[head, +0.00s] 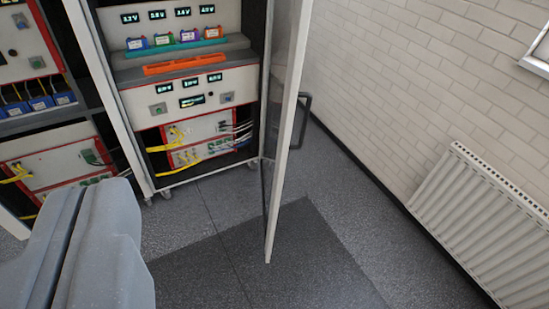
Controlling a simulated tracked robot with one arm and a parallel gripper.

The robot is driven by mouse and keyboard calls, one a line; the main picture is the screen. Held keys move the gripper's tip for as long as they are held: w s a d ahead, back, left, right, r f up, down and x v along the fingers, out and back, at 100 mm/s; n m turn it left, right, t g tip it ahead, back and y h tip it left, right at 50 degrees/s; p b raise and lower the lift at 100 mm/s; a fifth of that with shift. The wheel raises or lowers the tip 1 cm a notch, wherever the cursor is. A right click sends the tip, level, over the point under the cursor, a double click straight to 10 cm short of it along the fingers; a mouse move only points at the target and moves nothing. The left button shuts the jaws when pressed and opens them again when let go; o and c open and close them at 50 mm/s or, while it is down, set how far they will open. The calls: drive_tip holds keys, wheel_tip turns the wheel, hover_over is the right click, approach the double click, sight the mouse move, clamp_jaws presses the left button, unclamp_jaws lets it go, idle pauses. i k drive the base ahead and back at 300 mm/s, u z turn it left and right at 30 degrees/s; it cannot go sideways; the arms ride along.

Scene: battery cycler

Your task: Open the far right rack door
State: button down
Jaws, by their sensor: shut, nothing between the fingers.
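The far right rack (190,80) stands at the top of the head view. Its door (285,125) is swung out from the rack's right side, standing open toward me and seen nearly edge-on. The black door handle (304,118) shows on the door's right, outer face. The rack front is uncovered, with its modules in plain view. My gripper (98,190) is the large grey shape at the lower left. Its fingers are closed together and hold nothing. It is well left of the door and apart from it.
Another rack (50,140) with blue modules stands at the left. A white radiator (490,225) is on the brick wall (430,80) at the right, below a window edge (538,60). The grey floor (330,250) between door and radiator is clear.

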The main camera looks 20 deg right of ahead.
sight(302, 9)
drive_tip(key=u, duration=0.35)
drive_tip(key=i, duration=1.2)
drive_tip(key=z, duration=0.2)
